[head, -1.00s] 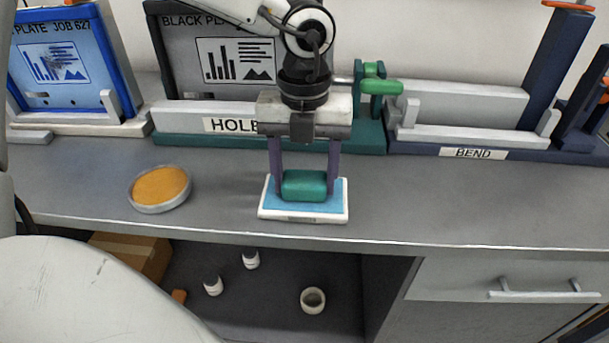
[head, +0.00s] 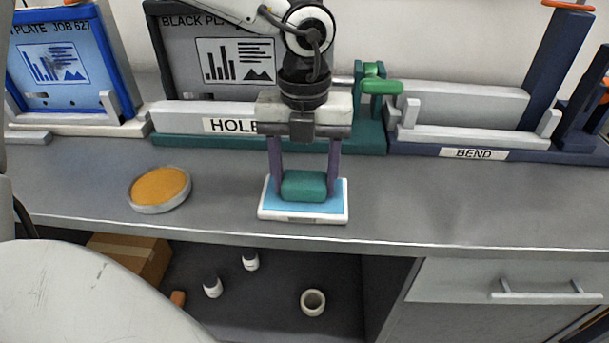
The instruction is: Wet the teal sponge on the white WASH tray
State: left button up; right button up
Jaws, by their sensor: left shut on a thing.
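The teal sponge (head: 304,187) is at the white tray (head: 303,219), over its blue inner surface (head: 336,203). My left gripper (head: 304,180) points straight down over the tray, with its two purple fingers on either side of the sponge and shut on it. The sponge seems to rest on or just above the blue surface; I cannot tell if it touches. The writing on the tray's front edge is too small to read. My right gripper is not in view.
A round dish with an orange pad (head: 160,188) lies left of the tray. The HOLE station (head: 225,125) stands close behind, the BEND station (head: 475,154) to the right. The counter right of the tray is clear. Below is an open shelf with a cup (head: 312,302).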

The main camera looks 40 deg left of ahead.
aim_at(304, 177)
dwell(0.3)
pick_arm(q)
jog(key=shift+r+p, duration=1.35)
jog(key=shift+r, duration=2.1)
